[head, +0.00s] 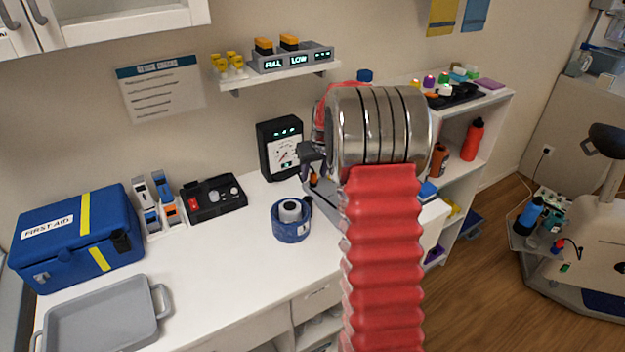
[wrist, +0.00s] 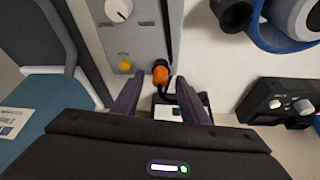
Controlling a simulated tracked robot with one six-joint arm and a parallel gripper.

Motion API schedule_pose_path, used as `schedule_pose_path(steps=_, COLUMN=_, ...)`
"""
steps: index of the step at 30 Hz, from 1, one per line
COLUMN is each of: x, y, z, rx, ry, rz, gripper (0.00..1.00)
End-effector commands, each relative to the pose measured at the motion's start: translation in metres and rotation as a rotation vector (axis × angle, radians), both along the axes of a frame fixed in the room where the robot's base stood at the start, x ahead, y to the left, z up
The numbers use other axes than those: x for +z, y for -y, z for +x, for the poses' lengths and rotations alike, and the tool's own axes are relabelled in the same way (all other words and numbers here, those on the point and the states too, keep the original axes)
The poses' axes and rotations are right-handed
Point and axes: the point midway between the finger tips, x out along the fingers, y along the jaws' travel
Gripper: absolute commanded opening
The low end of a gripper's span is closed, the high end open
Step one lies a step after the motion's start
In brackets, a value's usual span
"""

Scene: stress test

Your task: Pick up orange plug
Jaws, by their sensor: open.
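The orange plug (wrist: 161,75) is at the edge of a grey panel device (wrist: 130,40) in the wrist view, with a dark cable by it. My gripper (wrist: 158,82) is open, one dark finger on each side of the plug in the picture. I cannot tell whether the fingertips are level with the plug or above it; no contact shows. In the head view, my gripper (head: 311,156) is partly hidden behind my arm, over the right end of the counter. A small orange spot, likely the plug (head: 314,179), shows just below it.
A blue holder with a white roll (head: 290,220) stands left of the device. A black gauge (head: 281,148) stands behind. The first aid box (head: 80,240), black control box (head: 213,198) and grey tray (head: 100,318) are farther left. The counter's middle is clear.

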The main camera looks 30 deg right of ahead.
Motion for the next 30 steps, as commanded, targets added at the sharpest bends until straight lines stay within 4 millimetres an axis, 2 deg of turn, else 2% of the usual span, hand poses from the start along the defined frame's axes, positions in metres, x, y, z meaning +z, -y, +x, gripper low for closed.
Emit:
schedule_pose_path(steps=14, x=0.0008, y=-0.0003, z=0.0003, rx=0.001, ry=0.001, rz=-0.001, gripper=0.39)
schedule_pose_path(steps=30, x=0.001, y=-0.0004, z=0.0004, rx=0.001, ry=0.001, rz=-0.001, gripper=0.01)
